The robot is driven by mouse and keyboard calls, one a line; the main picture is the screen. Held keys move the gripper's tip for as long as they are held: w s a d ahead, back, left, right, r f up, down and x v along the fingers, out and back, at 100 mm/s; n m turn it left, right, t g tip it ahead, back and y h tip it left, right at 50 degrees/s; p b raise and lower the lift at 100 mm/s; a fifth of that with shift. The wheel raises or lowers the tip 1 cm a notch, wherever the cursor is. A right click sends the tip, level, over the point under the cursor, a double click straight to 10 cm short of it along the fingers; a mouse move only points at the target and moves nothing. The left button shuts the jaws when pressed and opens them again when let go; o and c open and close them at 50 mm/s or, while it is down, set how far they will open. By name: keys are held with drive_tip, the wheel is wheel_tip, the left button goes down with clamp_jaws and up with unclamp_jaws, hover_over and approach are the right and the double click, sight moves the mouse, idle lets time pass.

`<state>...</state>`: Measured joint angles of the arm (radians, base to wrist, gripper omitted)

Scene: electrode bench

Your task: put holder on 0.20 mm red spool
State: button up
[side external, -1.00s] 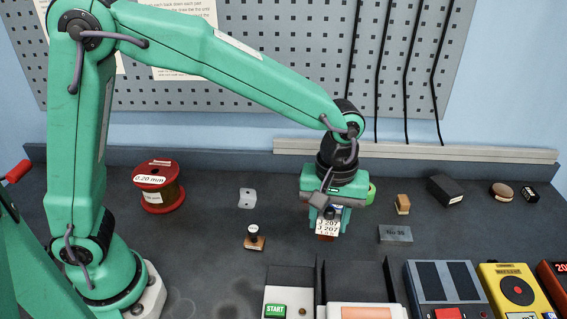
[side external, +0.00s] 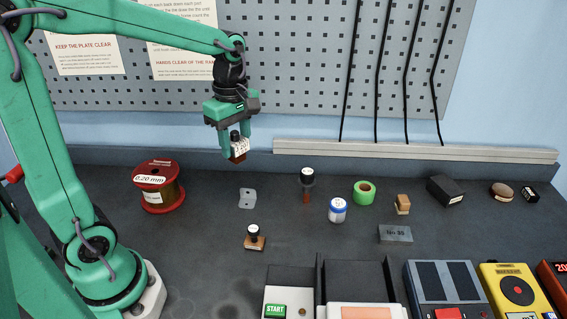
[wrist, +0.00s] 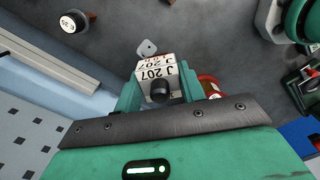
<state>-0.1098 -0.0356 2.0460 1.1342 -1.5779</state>
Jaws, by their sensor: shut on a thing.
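My gripper (side external: 236,143) is shut on a small block with a white label reading J 207, a dark knob on top and a brown lower part; I take this block (side external: 239,152) to be the holder. It hangs well above the bench, slightly tilted, apart from everything below. In the wrist view the holder (wrist: 157,72) sits between the fingers (wrist: 158,88) of my gripper. The red spool (side external: 153,171), labelled 0.20 mm, stands upright on the bench, left of and below my gripper. In the wrist view the spool (wrist: 211,84) is mostly hidden behind my gripper.
A pale plate with holes (side external: 247,198) and a knobbed stamp (side external: 255,238) lie right of the spool. A dark-topped tool (side external: 306,184), white-blue jar (side external: 337,210) and green tape roll (side external: 364,192) stand further right. Bench around the spool is clear.

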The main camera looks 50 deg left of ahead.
drive_tip(key=s+a+r+n, duration=0.2)
drive_tip(key=s+a+n, duration=0.5)
drive_tip(key=s+a, duration=0.2)
drive_tip(key=shift+a+r+n, duration=0.25)
drive_tip(key=shift+a+n, duration=0.05)
drive_tip(key=shift+a, duration=0.15)
drive_tip(key=shift+s+a, duration=0.1)
hover_over(155, 171)
wheel_tip(155, 171, down, 7)
drive_tip(key=shift+f, duration=2)
drive_tip(key=shift+f, duration=0.15)
drive_tip(key=o, duration=1.3)
